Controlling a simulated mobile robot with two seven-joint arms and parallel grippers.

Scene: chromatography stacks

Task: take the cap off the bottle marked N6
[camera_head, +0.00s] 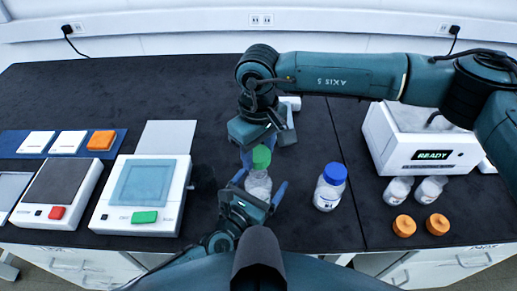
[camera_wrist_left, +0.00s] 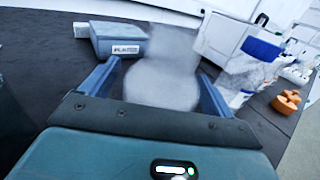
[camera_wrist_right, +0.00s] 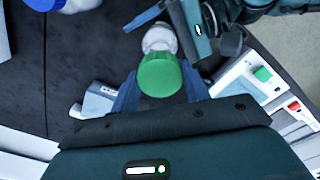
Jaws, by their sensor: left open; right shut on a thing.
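A clear bottle (camera_head: 258,184) with a green cap (camera_head: 261,157) stands near the table's front middle; no mark on it is readable. My right gripper (camera_head: 258,150) comes from above and is shut on the green cap, which also shows between its fingers in the right wrist view (camera_wrist_right: 160,76). I cannot tell whether the cap is still seated on the neck. My left gripper (camera_head: 257,188) is open, with one finger on each side of the bottle. The bottle fills the gap as a pale blur in the left wrist view (camera_wrist_left: 162,82).
A blue-capped bottle (camera_head: 329,188) stands close on the right. Further right are two uncapped bottles (camera_head: 398,190), two orange caps (camera_head: 404,226) and a white device reading READY (camera_head: 400,155). Balance-like devices (camera_head: 143,195) and a blue tray (camera_head: 66,154) lie left. The back left table is clear.

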